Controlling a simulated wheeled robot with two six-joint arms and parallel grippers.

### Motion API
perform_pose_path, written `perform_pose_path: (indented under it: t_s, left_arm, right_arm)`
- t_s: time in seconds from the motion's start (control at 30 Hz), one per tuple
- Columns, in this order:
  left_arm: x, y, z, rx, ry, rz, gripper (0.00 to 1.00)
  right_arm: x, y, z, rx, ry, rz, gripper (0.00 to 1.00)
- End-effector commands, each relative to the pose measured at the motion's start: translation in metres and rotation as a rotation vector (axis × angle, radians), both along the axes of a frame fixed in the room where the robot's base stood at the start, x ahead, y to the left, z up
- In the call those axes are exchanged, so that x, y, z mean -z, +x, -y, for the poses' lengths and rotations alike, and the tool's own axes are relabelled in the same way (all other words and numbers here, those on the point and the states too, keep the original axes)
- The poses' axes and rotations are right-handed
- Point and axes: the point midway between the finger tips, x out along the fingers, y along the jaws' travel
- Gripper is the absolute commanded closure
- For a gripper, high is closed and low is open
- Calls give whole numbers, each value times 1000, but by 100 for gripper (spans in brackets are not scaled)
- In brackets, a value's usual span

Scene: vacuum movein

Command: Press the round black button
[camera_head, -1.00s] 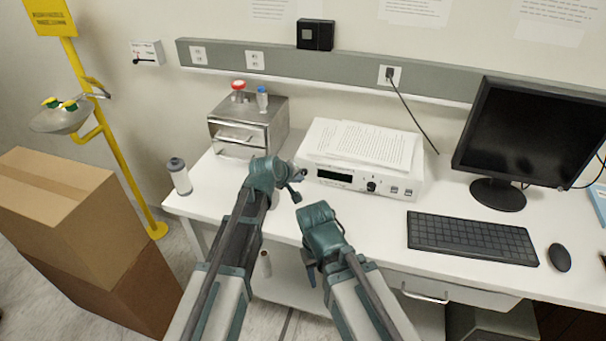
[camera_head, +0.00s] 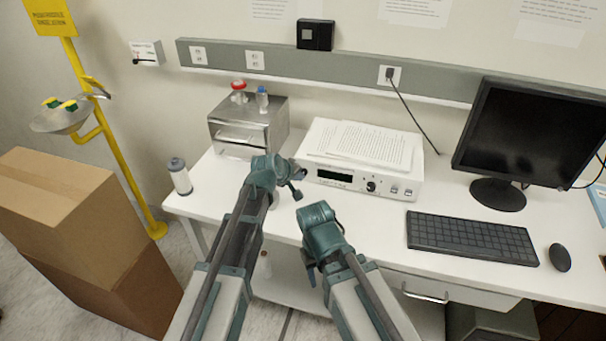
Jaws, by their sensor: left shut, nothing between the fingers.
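A white box-shaped instrument (camera_head: 408,186) stands on the white bench. Its front panel has a dark display (camera_head: 334,176), a round black knob-like button (camera_head: 371,187) and small square switches to the right of it. My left gripper (camera_head: 298,185) is at the left end of the front panel, to the left of the display and well apart from the round black button. It is shut and empty. My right gripper (camera_head: 311,268) hangs low in front of the bench edge, pointing down. Its fingers are mostly hidden, so I cannot tell their state.
Papers (camera_head: 362,146) lie on the instrument. A metal drawer box (camera_head: 265,122) with small bottles stands to the left, and a white canister (camera_head: 180,177) near the bench's left end. A keyboard (camera_head: 472,238), mouse (camera_head: 559,257) and monitor (camera_head: 530,135) are at right. Cardboard boxes (camera_head: 60,215) stand on the floor.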

Motion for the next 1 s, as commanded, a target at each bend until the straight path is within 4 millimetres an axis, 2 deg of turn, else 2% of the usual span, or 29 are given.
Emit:
perform_pose_path:
  t_s: [0.57, 1.0]
  left_arm:
    - [0, 2, 1, 0, 0, 0, 100]
    - [0, -9, -3, 0, 0, 0, 100]
  right_arm:
    - [0, 0, 0, 0, 0, 0, 50]
    - [0, 0, 0, 0, 0, 0, 50]
